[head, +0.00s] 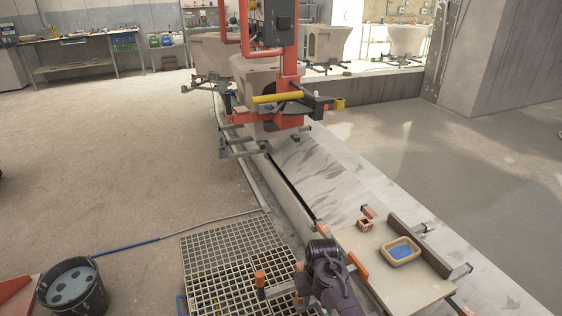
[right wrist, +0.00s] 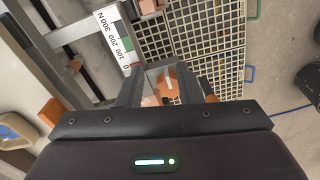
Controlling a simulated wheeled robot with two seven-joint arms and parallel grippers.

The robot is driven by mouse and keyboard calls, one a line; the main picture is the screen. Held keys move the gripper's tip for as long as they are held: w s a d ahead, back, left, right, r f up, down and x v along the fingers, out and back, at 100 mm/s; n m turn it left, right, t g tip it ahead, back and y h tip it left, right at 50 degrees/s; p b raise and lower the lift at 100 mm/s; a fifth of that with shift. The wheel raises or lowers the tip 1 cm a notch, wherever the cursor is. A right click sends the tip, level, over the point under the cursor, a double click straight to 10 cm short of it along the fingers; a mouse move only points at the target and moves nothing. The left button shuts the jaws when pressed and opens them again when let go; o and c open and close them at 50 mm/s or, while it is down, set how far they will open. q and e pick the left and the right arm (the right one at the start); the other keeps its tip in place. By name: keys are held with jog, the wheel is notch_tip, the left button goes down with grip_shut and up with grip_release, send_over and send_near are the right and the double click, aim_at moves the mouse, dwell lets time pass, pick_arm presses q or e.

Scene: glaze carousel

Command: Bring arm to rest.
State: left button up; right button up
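My right gripper (head: 325,250) is at the bottom centre of the head view, dark and seen from above, beside the left edge of a pale board (head: 385,265). In the right wrist view its two grey fingers (right wrist: 162,85) stand apart. An orange piece with a pale stripe (right wrist: 170,82) shows between or beyond them; I cannot tell whether it touches them. My left gripper is not in view.
On the board are a tan tray with blue inside (head: 401,251) and a small orange-brown box (head: 365,225). A floor grating (head: 225,250) lies left, with a dark bucket (head: 74,287) beyond it. A red-framed machine (head: 289,65) stands ahead. Open floor (head: 110,160) spreads left.

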jog(key=s+d+r+t, duration=0.2)
jog(key=s+d, duration=0.4)
jog(key=s, duration=0.6)
jog(key=s+d+r+t, duration=0.1)
jog(key=s+d+r, duration=0.3)
jog(key=s+r, duration=0.7)
jog(key=s+f+g+p, duration=0.1)
jog(key=s+f, duration=0.1)
jog(key=f, duration=1.3)
jog(key=s+f+p, duration=0.2)
jog(key=f, duration=1.2)
jog(key=s+d+f, duration=0.2)
jog(key=s+f, duration=0.5)
jog(key=s, duration=0.2)
jog(key=s+d+f+g+p, duration=0.1)
jog(key=s+f, duration=0.7)
jog(key=s, duration=0.2)
jog(key=shift+d+f, duration=0.25)
jog(key=shift+d, duration=0.15)
